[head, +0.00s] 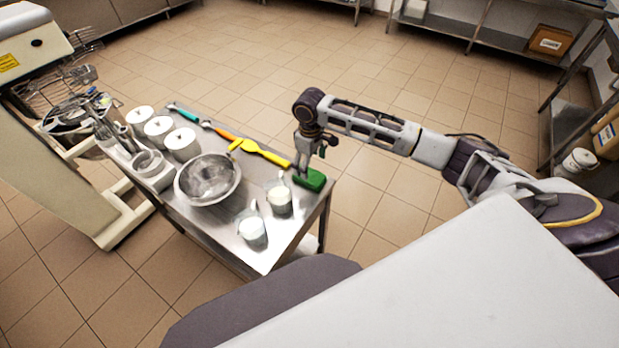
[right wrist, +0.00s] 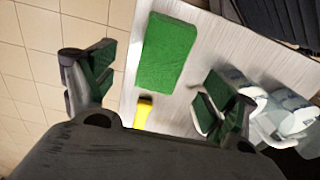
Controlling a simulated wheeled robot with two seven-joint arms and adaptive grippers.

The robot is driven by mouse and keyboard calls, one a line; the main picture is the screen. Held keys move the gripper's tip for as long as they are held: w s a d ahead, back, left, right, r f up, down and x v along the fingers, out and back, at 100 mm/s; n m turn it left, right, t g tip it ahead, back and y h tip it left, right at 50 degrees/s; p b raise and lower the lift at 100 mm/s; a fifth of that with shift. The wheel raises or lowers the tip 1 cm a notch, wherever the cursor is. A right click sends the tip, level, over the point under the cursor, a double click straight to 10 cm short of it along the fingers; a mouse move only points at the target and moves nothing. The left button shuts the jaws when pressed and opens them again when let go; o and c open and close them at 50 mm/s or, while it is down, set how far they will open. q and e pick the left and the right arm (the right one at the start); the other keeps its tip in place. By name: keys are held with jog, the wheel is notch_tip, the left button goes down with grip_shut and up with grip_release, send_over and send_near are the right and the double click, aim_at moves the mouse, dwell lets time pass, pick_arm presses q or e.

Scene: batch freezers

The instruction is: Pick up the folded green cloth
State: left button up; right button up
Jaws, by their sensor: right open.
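The folded green cloth (head: 311,180) lies flat near the right corner of the steel table (head: 205,238). My right gripper (head: 305,168) is over that corner, pointing down, right beside the cloth in the head view. In the right wrist view, the cloth (right wrist: 167,52) is a thick green block on the bare metal top, ahead of and between the two open fingers of the right gripper (right wrist: 150,92). My left gripper is not in view.
A yellow utensil (head: 262,152) lies close to the cloth, its end (right wrist: 143,112) near the gripper. Two measuring jugs (head: 279,198) (head: 252,230) stand nearby. A metal bowl (head: 208,180) and several white-lidded containers (head: 182,143) occupy the left side.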

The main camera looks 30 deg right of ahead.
aim_at(310, 175)
jog(key=shift+s+a+f, duration=0.1)
jog(key=shift+s+f, duration=0.05)
jog(key=shift+f, duration=2.45)
jog(key=c, duration=1.2)
jog(key=shift+r, duration=0.2)
jog(key=shift+r, duration=4.85)
jog(key=shift+m, duration=0.4)
